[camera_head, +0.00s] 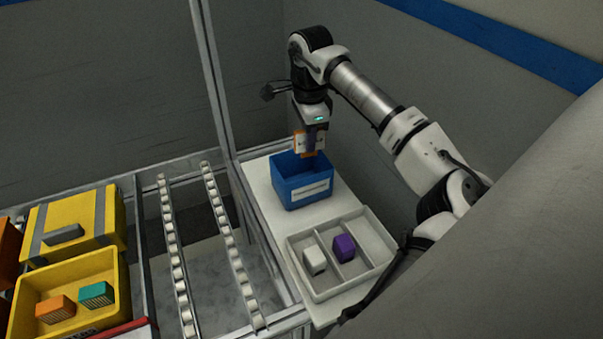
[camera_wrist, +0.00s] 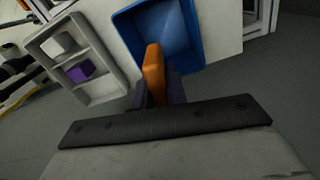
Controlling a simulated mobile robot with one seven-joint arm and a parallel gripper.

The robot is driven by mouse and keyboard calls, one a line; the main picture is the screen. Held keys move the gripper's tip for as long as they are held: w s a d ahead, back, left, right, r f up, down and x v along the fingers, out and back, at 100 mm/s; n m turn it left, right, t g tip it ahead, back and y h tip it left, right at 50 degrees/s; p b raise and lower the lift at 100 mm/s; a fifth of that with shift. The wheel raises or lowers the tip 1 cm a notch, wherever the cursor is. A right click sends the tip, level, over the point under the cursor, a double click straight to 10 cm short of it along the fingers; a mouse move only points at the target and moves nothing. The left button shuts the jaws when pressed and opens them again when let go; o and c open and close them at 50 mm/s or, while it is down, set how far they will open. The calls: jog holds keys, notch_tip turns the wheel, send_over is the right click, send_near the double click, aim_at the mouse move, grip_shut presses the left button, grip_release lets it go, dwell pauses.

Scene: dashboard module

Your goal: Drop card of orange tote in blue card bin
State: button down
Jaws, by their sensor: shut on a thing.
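The orange card (camera_wrist: 154,75) is held between the dark fingers of my gripper (camera_wrist: 158,93) in the wrist view. In the head view my gripper (camera_head: 309,146) points down above the back of the blue card bin (camera_head: 300,187), with some orange of the card showing at the fingers. The blue bin has a white label on its front and also shows in the wrist view (camera_wrist: 128,25), where the card overlaps its opening. The card appears to be over the bin; the gap between them is hard to tell. An orange tote (camera_head: 8,255) is partly cut off at the far left.
A grey divided tray (camera_head: 375,279) holds a white block (camera_head: 315,260) and a purple block (camera_head: 344,248), in front of the bin on the white shelf. A yellow tote (camera_head: 103,262) holds orange and teal blocks. Roller rails and a metal post (camera_head: 216,90) stand left of the bin.

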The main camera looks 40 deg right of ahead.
jog(key=shift+a+f+b, duration=0.1)
jog(key=shift+f+b, duration=1.5)
jog(key=shift+f, duration=1.35)
jog(key=c, duration=1.3)
grip_release()
jog(key=shift+c, duration=0.2)
jog(key=shift+r, duration=0.15)
notch_tip(320, 180, up, 14)
jog(key=shift+f+b, duration=0.2)
jog(key=shift+b, duration=0.5)
